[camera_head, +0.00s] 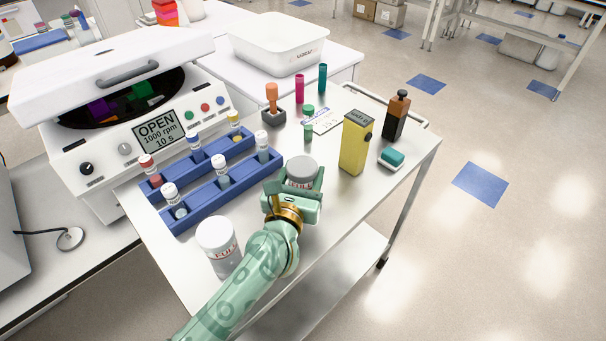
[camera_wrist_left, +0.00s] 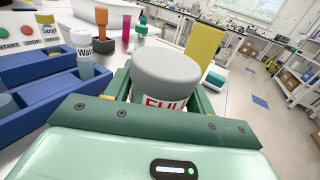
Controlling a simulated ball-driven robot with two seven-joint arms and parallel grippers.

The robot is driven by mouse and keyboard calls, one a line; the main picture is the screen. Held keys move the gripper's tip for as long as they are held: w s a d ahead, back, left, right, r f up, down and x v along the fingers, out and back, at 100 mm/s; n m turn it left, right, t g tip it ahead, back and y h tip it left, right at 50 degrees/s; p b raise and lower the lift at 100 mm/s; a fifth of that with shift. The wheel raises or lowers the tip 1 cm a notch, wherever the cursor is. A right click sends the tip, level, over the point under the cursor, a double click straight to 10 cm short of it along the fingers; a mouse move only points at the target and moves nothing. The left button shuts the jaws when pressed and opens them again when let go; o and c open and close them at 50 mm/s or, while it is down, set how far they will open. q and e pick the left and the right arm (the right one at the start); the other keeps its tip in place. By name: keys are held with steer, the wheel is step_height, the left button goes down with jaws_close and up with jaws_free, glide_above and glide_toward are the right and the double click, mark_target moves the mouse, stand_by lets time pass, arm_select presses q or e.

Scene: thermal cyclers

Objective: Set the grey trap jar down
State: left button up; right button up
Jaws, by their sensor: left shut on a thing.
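The grey trap jar (camera_head: 301,170) has a grey lid and a white label with red letters, partly readable as "FULL". My left gripper (camera_head: 298,192) is shut on it, with a finger on each side. In the left wrist view the jar (camera_wrist_left: 165,78) stands upright between the green fingers. The jar is over the metal cart top (camera_head: 350,190); its base is hidden, so I cannot tell whether it touches the surface. A second jar (camera_head: 217,246), with a white lid and a similar red-lettered label, stands on the cart at the near left. My right gripper is not in view.
Blue racks (camera_head: 215,185) with several capped vials lie left of the held jar. A yellow container (camera_head: 355,142), a brown bottle (camera_head: 397,115) and a teal sponge-like block (camera_head: 391,158) stand to the right. An open centrifuge (camera_head: 125,110) is at the left. The cart's near right is clear.

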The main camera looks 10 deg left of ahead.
arm_select(q)
steer(key=o, duration=0.8)
steer(key=shift+f, duration=0.2)
steer(key=o, duration=0.4)
steer(key=shift+r, duration=0.1)
steer(key=shift+r, duration=0.3)
steer(key=s, duration=1.2)
steer(key=shift+a+f, duration=0.15)
steer(key=shift+a, duration=0.25)
